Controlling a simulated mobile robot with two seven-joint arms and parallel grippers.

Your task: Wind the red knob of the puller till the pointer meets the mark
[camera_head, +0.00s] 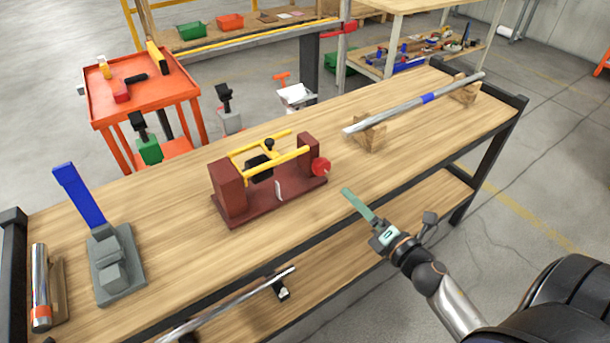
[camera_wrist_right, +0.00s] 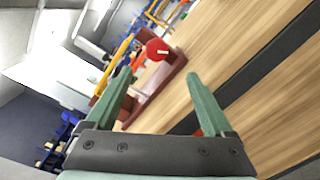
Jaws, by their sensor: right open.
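The puller (camera_head: 270,200) is a dark red frame with two upright blocks and yellow bars, standing on the wooden bench. Its red knob (camera_head: 321,167) is on the right end block. A black block (camera_head: 259,168) sits between the bars, and a small white plate (camera_head: 279,190) is on the near side; I cannot make out the pointer or mark. My right gripper (camera_head: 347,193) is to the right of the knob and apart from it. In the right wrist view its green fingers (camera_wrist_right: 160,80) are spread and empty, with the red knob (camera_wrist_right: 157,49) beyond the tips. My left gripper is out of view.
A metal bar on wooden blocks (camera_head: 370,134) lies at the back right. A grey jack with a blue lever (camera_head: 112,260) stands at left. An orange cart (camera_head: 140,90) is behind.

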